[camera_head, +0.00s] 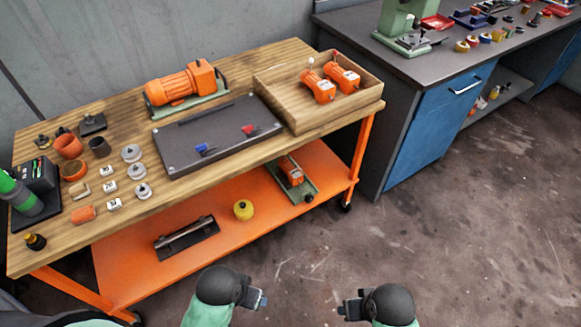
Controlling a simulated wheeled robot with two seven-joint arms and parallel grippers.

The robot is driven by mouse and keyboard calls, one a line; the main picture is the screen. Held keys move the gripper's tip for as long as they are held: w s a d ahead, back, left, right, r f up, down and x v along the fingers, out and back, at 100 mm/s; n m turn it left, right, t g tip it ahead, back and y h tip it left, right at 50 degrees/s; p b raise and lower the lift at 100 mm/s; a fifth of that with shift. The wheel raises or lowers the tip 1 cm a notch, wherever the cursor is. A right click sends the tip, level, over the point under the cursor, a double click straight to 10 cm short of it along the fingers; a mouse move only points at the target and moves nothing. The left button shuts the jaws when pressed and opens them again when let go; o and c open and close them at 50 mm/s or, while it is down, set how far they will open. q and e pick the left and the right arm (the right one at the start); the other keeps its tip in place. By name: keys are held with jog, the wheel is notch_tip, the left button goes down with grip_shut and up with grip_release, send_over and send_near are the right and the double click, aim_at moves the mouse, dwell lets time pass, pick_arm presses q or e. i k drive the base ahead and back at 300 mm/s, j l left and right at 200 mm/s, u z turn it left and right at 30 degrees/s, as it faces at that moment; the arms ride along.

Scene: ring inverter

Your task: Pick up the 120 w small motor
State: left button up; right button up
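Two small orange motors stand in the wooden tray at the back right of the bench, a left one (318,86) and a right one (343,76). Another orange motor (291,171) lies on a green base on the lower shelf. A larger orange motor (180,84) sits on a green base at the back of the bench. I cannot read a wattage on any of them. My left gripper (261,299) and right gripper (345,309) are over the floor in front of the bench, apart from everything. Their fingers are too small to judge.
The wooden tray (300,123) has raised walls. A dark grey board (215,157) with blue and red pieces lies beside it. Several cups and weights crowd the bench's left. A yellow round object (243,209) is on the orange shelf (140,258). The floor ahead is clear.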

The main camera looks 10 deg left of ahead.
aim_at(295, 176)
jog(key=u, duration=0.5)
jog(key=i+l+u, duration=0.2)
jog(key=l, duration=0.2)
jog(key=i+l+u, duration=0.2)
jog(key=l, duration=0.2)
jog(key=l+u, duration=0.2)
jog(key=l, duration=0.2)
jog(key=i+l+u, duration=0.15)
jog(key=l, duration=1.1)
jog(key=i+u, duration=0.05)
